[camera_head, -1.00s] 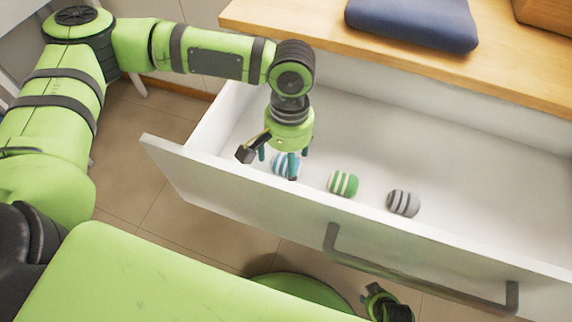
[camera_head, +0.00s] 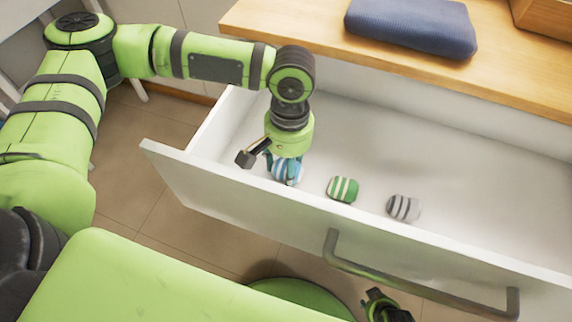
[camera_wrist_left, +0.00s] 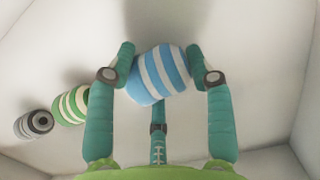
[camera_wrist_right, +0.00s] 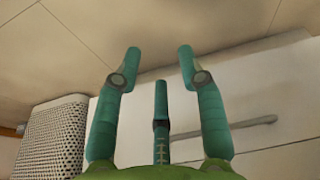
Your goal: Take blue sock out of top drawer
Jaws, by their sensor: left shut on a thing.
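The blue sock (camera_head: 287,171) is a rolled ball with blue and white stripes, inside the open white top drawer (camera_head: 225,200) near its left end. My left gripper (camera_head: 284,166) reaches down into the drawer and is shut on it. In the left wrist view the blue sock (camera_wrist_left: 160,74) sits between the fingertips, touched from both sides; I cannot tell whether it is clear of the drawer bottom. My right gripper (camera_head: 385,308) is outside the drawer, low in front of it. In the right wrist view its fingers (camera_wrist_right: 158,68) are apart and empty.
A green striped sock (camera_head: 343,189) and a grey striped sock (camera_head: 404,207) lie in the drawer to the right. The drawer front has a grey handle (camera_head: 420,284). A wooden top (camera_head: 300,27) with a folded blue cloth (camera_head: 412,25) is behind. The drawer's right part is bare.

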